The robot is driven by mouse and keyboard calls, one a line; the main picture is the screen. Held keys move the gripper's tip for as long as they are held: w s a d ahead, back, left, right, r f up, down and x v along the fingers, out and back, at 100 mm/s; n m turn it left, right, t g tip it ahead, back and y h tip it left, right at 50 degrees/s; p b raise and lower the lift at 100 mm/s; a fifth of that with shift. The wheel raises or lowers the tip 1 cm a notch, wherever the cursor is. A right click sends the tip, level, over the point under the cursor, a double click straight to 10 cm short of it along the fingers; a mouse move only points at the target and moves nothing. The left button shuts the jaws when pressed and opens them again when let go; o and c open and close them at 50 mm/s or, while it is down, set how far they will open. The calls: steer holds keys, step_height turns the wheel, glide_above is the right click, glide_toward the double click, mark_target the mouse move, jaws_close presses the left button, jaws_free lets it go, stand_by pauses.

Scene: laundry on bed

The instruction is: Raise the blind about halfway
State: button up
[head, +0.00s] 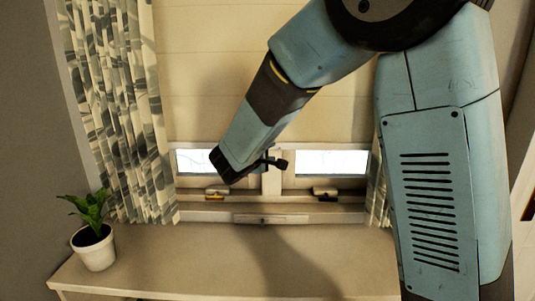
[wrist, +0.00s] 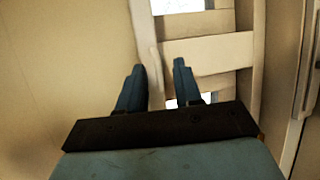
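The cream blind (head: 215,65) hangs over most of the window in the head view. Its lower edge is a little above the sill, and two bright strips of glass show below it. My gripper (head: 277,163) is in front of the window's middle post, near the blind's lower edge. In the wrist view the blind (wrist: 70,60) fills the left side, with its lower edge running between the two fingertips of my gripper (wrist: 159,66). The fingers are apart, so the gripper is open. I cannot tell whether either finger touches the blind.
A desk (head: 190,262) stands below the window, with a potted plant (head: 95,248) at its left end. A patterned curtain (head: 118,100) hangs at the left. Window latches (head: 217,193) sit on the lower frame. The middle of the desk is clear.

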jaws_close()
steer(key=shift+a, duration=0.1)
stand_by(1.3)
